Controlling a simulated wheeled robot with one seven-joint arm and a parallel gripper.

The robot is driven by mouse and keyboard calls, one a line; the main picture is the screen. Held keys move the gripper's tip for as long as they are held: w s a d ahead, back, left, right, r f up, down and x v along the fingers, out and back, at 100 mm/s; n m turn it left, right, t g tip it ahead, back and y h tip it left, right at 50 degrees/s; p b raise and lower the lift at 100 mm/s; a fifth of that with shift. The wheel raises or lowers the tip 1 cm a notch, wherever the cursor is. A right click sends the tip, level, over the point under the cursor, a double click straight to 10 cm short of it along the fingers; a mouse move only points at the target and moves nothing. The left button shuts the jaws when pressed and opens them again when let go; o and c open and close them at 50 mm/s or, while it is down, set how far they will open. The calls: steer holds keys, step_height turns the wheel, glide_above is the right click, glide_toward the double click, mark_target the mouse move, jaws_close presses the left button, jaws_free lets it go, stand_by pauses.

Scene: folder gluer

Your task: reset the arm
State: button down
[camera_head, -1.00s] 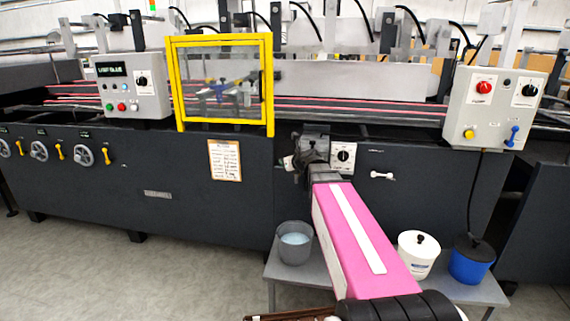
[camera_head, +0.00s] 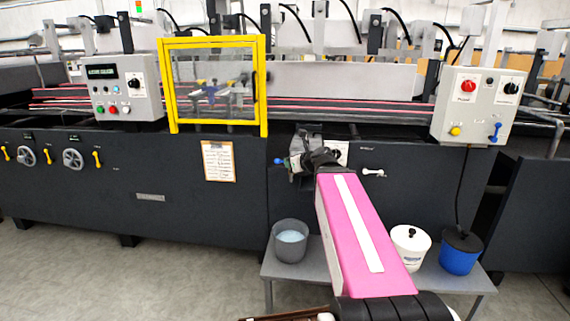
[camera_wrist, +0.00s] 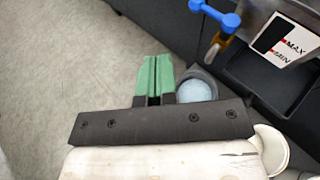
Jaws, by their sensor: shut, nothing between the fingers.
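My arm is the pink link in the head view, reaching toward the machine's front panel. My gripper (camera_wrist: 157,78) shows in the wrist view as two green fingers lying side by side, shut with nothing between them. In the head view the dark wrist end is by the small grey unit (camera_head: 302,141) on the panel, and the fingers are too small to make out there. In the wrist view a blue-handled valve (camera_wrist: 215,18) and a MAX/MIN label (camera_wrist: 285,38) lie to the right of the fingers, apart from them.
A grey bucket of pale blue liquid (camera_head: 290,242) stands on a low grey table (camera_head: 330,288) with a white pot (camera_head: 411,247) and a blue pot (camera_head: 460,254). A yellow-framed guard (camera_head: 166,88) and two control boxes (camera_head: 127,87) (camera_head: 472,105) are above. Floor at left is clear.

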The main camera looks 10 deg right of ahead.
steer(key=s+f+n+g+h, duration=0.2)
steer(key=s+f+n+g, duration=0.2)
steer(key=f+n, duration=0.6)
steer(key=s+f+n+g+h, duration=0.2)
steer(key=s+f+n, duration=0.4)
steer(key=f+n, duration=0.3)
steer(key=s+f+n+g+h, duration=0.3)
steer(key=s+f+n+g, duration=0.2)
steer(key=f+n, duration=0.5)
steer(key=shift+s+d+f+n+g, duration=0.25)
steer(key=shift+d+f, duration=0.2)
steer(key=shift+f, duration=0.3)
